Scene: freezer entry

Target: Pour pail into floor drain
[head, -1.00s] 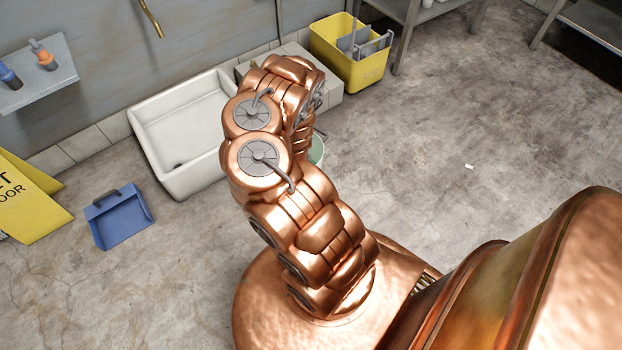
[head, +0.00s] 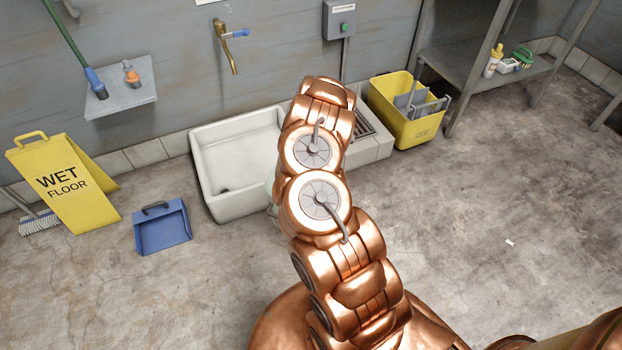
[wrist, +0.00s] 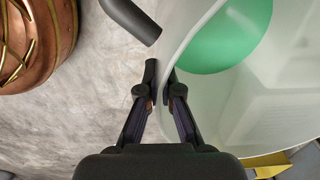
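The pail (wrist: 262,100) is pale and translucent, with green contents (wrist: 215,40) in it. It fills the right of the wrist view. My gripper (wrist: 160,75) has its two dark fingers close together, one on each side of the pail's rim. A dark rounded bar, perhaps the pail's handle grip, lies beyond the fingertips. In the head view my arm hides my gripper and nearly all of the pail; a pale sliver shows left of the arm. A dark slotted grate (head: 365,122) is set in the low pale block behind the arm. I cannot tell the pail's tilt.
A white basin (head: 215,205) with a dark drain hole stands left of the arm, below a brass tap (head: 228,45). A yellow bucket (head: 405,125) stands right of the block. A blue dustpan (head: 162,230) and wet-floor sign (head: 65,185) are at left.

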